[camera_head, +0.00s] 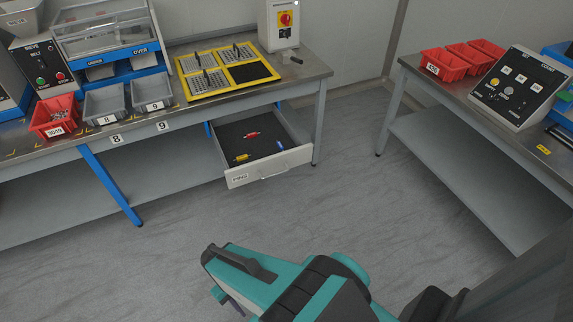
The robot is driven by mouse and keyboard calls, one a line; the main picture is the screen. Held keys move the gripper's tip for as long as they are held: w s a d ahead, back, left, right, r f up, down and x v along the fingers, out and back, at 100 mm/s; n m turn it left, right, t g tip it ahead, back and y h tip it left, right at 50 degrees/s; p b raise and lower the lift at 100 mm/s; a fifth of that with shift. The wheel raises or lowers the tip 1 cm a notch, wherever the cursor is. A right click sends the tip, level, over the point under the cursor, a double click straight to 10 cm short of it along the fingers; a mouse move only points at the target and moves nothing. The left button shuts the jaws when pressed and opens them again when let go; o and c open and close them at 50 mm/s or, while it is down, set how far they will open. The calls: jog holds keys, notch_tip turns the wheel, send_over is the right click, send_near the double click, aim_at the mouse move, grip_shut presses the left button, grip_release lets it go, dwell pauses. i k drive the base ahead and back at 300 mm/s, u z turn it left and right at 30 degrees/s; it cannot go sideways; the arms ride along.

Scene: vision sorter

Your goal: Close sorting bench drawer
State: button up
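The sorting bench drawer (241,178) stands pulled out below the right end of the left bench. Its pale front carries a label that seems to read "PINS" and a bar handle (273,172). A red piece (252,135), a yellow piece (242,157) and a blue and white piece (280,146) lie on its dark floor. My teal and dark arm reaches in from the bottom edge. My gripper (226,298) is at its left end, in front of the drawer and apart from it. Its fingers are mostly hidden, so its opening does not show.
The left bench (205,108) bears a yellow-framed tray (226,70), grey bins (105,101), a red bin (53,117) and a switch box (280,25). A blue brace (108,186) stands left of the drawer. A second bench (465,92) stands right. The floor between is clear.

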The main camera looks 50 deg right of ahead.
aim_at(266, 160)
jog(key=z, duration=4.25)
jog(key=i, duration=0.1)
jog(key=u, duration=2.9)
jog(key=k, duration=0.95)
jog(key=u, duration=0.15)
jog(key=i, duration=0.65)
